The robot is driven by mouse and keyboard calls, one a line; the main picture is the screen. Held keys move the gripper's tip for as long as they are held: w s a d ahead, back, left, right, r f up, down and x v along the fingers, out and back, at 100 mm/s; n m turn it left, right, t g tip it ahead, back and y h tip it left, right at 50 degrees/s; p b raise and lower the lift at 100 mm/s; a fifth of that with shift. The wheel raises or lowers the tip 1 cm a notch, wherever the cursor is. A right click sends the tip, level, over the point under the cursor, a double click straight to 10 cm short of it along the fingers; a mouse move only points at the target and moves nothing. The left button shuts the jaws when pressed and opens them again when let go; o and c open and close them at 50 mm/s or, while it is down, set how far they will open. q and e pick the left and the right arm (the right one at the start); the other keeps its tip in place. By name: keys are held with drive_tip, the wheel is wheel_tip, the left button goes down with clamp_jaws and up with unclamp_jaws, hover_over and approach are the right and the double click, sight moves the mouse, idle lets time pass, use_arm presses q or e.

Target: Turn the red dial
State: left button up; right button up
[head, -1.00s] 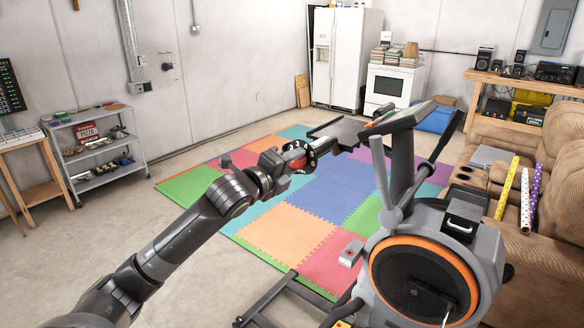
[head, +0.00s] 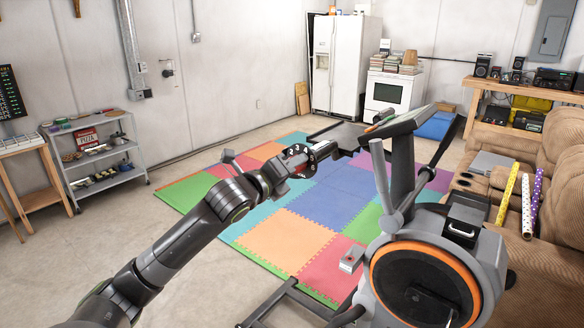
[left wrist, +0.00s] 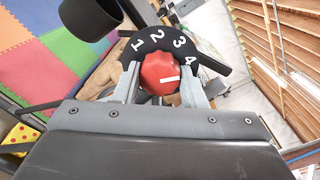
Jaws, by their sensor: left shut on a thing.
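The red dial (left wrist: 158,72) is in the middle of the left wrist view, below a black curved plate (left wrist: 150,44) with the white numbers 1 to 4. A white mark on the dial's face lies near level and points right, toward the side of the 4. My left gripper (left wrist: 162,84) has one finger on each side of the dial and is shut on it. In the head view my left gripper (head: 288,172) is at the numbered plate (head: 298,152), and the dial is mostly hidden there. My right gripper is not in view.
The grey exercise bike (head: 398,135) with an orange-ringed wheel stands close on the right. A brown recliner (head: 552,200) holds rolls of wrapping paper. A colored foam mat (head: 270,235) covers the floor. A metal shelf (head: 105,163) stands at the left wall.

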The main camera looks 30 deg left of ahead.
use_arm(q)
drive_tip(key=shift+f, duration=0.1)
drive_tip(key=o, duration=1)
drive_tip(key=shift+s+a+r+p, duration=0.15)
drive_tip(key=shift+s+p, duration=0.9)
drive_tip(key=shift+s, duration=1.85)
drive_tip(key=shift+s+a+r+p, duration=0.15)
drive_tip(key=shift+s+p, duration=0.9)
drive_tip(key=shift+s, duration=1.85)
drive_tip(key=shift+s+a+r+p, duration=0.2)
drive_tip(key=shift+s+p, duration=0.85)
drive_tip(key=shift+s, duration=1.85)
drive_tip(key=shift+f, duration=0.2)
